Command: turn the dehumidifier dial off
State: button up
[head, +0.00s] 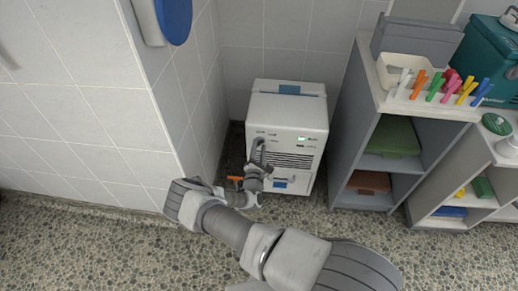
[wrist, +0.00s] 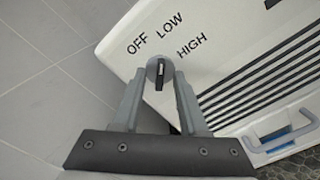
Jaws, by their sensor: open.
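The dehumidifier (head: 288,110) is a white box on the floor against the tiled wall. A small green light shows on its front. In the wrist view its dial (wrist: 160,72) is a small round grey knob with a dark bar. The labels OFF, LOW and HIGH are printed around it. The bar's upper end appears to line up with LOW. My gripper (wrist: 158,76) is open, with one finger on each side of the dial. I cannot tell whether the fingers touch it. In the head view my gripper (head: 258,148) is at the dehumidifier's upper left front and hides the dial.
A tiled wall corner (head: 165,130) is close on the left. The dehumidifier's lower front has dark vents and a blue-grey handle (wrist: 288,138). The speckled floor in front is clear.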

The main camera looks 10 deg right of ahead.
grip_shut()
jog(key=shift+n, duration=0.3)
jog(key=n+p, duration=0.1)
jog(key=n, duration=0.7)
dwell(0.4)
jog(key=shift+n, duration=0.3)
jog(key=shift+s, duration=0.1)
grip_release()
dwell(0.3)
